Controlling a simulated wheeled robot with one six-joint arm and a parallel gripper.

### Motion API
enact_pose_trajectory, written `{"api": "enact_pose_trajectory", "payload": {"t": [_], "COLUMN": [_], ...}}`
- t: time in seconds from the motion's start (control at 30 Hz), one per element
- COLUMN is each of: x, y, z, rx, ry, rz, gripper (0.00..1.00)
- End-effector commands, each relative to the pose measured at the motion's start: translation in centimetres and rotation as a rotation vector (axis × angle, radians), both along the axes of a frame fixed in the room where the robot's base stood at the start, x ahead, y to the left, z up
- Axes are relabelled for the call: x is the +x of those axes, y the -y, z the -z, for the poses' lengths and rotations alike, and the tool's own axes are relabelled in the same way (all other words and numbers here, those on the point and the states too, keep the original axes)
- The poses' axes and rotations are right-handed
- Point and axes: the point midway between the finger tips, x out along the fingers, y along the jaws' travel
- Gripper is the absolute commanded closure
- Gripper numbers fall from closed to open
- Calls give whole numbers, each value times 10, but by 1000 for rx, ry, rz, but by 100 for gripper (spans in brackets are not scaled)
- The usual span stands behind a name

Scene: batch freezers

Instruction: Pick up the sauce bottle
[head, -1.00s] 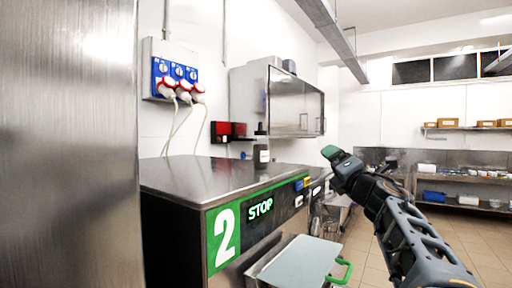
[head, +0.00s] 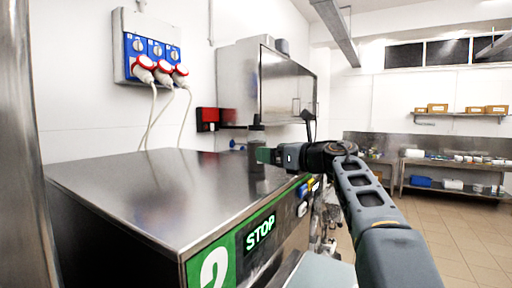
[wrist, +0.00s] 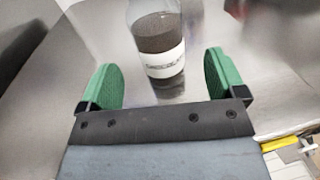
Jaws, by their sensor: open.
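The sauce bottle (wrist: 159,45) is clear with dark brown contents and a white label with dark lettering. In the wrist view it stands upright on the steel machine top, just beyond my gripper (wrist: 160,85), roughly midway between the two green fingertips. My gripper is open and empty, with the fingers spread wider than the bottle. In the head view the bottle (head: 256,134) stands near the right end of the machine top. My gripper (head: 268,156) reaches in from the right and hides part of it. The bottle's top is cut off in the wrist view.
The steel top (head: 160,185) of the machine marked 2 and STOP is otherwise clear. Coloured buttons (head: 303,190) line its front edge below my gripper. Open floor lies right.

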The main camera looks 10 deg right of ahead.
Motion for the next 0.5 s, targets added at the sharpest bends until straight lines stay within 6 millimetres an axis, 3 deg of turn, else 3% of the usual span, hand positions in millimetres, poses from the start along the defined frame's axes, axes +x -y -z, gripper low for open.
{"api": "enact_pose_trajectory", "payload": {"t": [0.17, 0.5], "x": [7, 42], "y": [-6, -31], "z": [-1, -3], "rx": [1, 1], "ry": [-1, -2], "rz": [-2, -4], "gripper": [11, 11]}}
